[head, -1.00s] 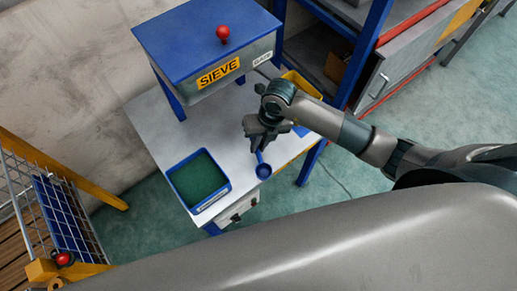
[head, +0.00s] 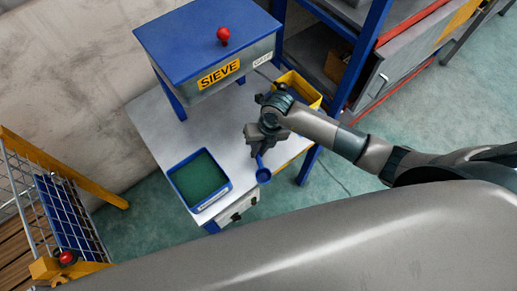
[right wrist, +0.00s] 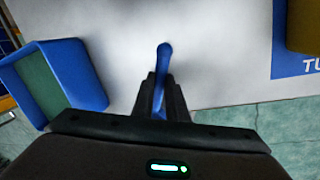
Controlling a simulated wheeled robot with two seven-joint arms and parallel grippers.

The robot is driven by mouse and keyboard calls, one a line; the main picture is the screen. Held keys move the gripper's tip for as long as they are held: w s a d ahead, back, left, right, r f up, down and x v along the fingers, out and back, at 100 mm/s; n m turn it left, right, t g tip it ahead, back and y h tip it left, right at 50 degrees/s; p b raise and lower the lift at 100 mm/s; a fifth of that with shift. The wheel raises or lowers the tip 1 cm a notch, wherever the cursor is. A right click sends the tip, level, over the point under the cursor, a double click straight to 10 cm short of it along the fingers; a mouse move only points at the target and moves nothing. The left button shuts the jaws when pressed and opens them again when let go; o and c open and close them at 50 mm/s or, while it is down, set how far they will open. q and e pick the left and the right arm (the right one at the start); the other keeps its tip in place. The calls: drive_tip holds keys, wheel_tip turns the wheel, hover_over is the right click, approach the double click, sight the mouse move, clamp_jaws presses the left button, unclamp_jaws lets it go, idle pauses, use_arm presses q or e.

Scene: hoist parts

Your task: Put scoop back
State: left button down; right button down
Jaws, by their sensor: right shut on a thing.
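My right gripper (head: 257,146) is shut on the handle of a blue scoop (head: 263,175), above the front edge of the white table. The scoop's round bowl hangs below the fingers in the head view. In the right wrist view the blue handle (right wrist: 164,52) stands up between the two dark fingers (right wrist: 162,97), and the bowl is hidden. A yellow bin (head: 299,90) stands on the table behind my right wrist, partly covered by the arm. My left gripper is not in view.
A blue tray with green contents (head: 228,187) stands on the table (head: 150,115) left of the scoop. The blue SIEVE box (head: 205,45) with a red knob stands at the back. A blue shelf frame (head: 362,55) rises at the right. Bare table lies between tray and bin.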

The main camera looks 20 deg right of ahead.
drive_tip(key=shift+f, duration=0.15)
drive_tip(key=c, duration=1.7)
unclamp_jaws()
drive_tip(key=shift+c, duration=0.2)
drive_tip(key=shift+r, duration=0.2)
drive_tip(key=shift+d+r, duration=0.15)
drive_tip(key=shift+r, duration=0.4)
drive_tip(key=b+v, duration=0.2)
drive_tip(key=v, duration=0.8)
drive_tip(key=shift+r, duration=0.4)
drive_tip(key=shift+d, duration=0.1)
